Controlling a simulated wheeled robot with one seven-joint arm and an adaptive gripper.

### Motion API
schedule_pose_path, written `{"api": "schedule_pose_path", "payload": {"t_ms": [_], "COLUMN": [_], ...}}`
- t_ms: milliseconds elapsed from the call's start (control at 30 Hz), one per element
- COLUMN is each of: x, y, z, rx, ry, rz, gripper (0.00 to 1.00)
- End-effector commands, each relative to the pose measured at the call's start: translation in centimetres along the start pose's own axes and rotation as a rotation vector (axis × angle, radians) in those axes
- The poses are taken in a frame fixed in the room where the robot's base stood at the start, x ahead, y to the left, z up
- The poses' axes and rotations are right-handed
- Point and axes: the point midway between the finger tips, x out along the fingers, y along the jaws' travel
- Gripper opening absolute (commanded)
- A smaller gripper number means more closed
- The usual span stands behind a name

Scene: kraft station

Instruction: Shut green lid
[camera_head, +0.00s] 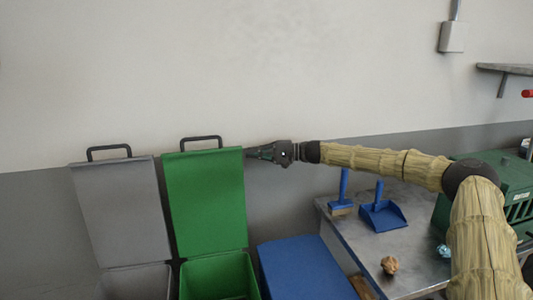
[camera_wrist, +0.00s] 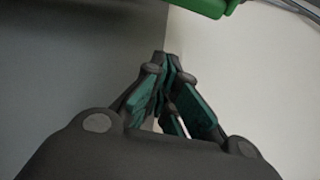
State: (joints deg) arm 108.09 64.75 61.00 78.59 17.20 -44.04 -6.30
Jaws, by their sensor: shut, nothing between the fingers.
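The green lid (camera_head: 205,203) stands open, nearly upright, above its green bin (camera_head: 217,277) in the head view. A black handle sits on the lid's top edge. My gripper (camera_head: 250,153) is shut and empty at the lid's upper right corner, its tips pointing left; I cannot tell whether they touch the lid. In the wrist view my gripper (camera_wrist: 163,65) has its fingers together, and a green edge, likely of the lid (camera_wrist: 210,5), shows at the top, apart from the fingertips there.
A grey bin with its grey lid (camera_head: 121,210) open stands to the left. A blue lid (camera_head: 303,268) lies shut at right. A metal table (camera_head: 400,245) holds a blue brush (camera_head: 341,195), a blue dustpan (camera_head: 382,212), a brown lump (camera_head: 389,265) and a green crate (camera_head: 517,205).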

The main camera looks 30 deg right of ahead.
Motion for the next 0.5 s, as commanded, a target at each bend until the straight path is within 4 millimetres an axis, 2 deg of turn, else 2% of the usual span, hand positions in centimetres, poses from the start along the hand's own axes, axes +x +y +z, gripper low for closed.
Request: {"api": "schedule_pose_path", "payload": {"t_ms": [100,267,500], "x": [1.6,3.2,1.9], "y": [0.1,0.3,0.3], "z": [0.0,-0.3,1.3], "rx": [0.002,0.005,0.008], "ry": [-0.003,-0.005,-0.004], "rz": [0.002,-0.002,-0.008], "gripper": [0.00,0.00,0.00]}}
